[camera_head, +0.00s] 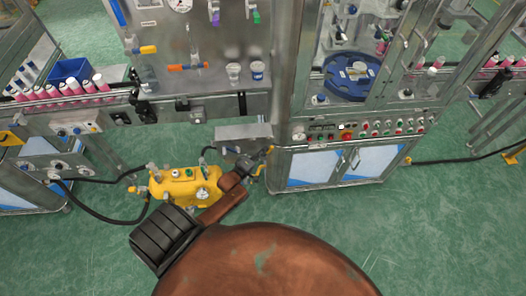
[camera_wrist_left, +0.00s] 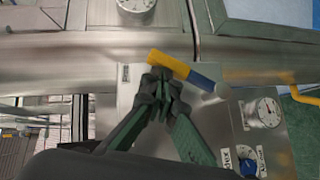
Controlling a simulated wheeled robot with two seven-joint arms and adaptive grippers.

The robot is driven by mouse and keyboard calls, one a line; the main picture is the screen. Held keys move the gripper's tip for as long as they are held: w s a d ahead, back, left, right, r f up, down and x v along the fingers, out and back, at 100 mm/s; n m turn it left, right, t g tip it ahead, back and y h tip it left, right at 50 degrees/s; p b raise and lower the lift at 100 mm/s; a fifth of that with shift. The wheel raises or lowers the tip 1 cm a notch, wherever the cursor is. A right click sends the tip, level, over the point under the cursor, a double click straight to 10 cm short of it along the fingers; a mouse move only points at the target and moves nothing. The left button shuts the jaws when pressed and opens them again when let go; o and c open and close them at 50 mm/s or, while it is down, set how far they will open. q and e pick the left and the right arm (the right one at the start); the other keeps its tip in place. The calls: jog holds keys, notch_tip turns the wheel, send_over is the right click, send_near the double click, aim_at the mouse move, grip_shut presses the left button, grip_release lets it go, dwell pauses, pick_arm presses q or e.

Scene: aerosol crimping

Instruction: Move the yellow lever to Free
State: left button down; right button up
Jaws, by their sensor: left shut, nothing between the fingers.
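The yellow lever (camera_wrist_left: 168,64) lies across the view just beyond my left fingertips in the left wrist view. Its right end runs into a blue part and a pale metal end. My left gripper (camera_wrist_left: 163,84) is shut and empty, its tips close under the lever's left half; I cannot tell if they touch. In the head view the left gripper (camera_head: 257,162) is by the left front corner of the right-hand machine, where a small yellow piece (camera_head: 269,150) shows, probably this lever. I cannot read a Free marking. My right gripper is not in view.
A yellow tank unit (camera_head: 185,187) with hoses stands on the floor left of the gripper. The control panel (camera_head: 345,132) has several buttons. A gauge (camera_wrist_left: 265,112) and a blue knob (camera_wrist_left: 247,164) sit right of the lever. Pink cans (camera_head: 68,90) line the left conveyor. Green floor is open at right.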

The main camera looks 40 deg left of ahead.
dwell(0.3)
pick_arm(q)
jog(key=s+a+r+p, duration=0.1)
jog(key=s+r, duration=0.4)
jog(key=s, duration=0.6)
jog(key=shift+s+a+r+p, duration=0.25)
jog(key=shift+s+a+p, duration=0.15)
jog(key=shift+a, duration=0.15)
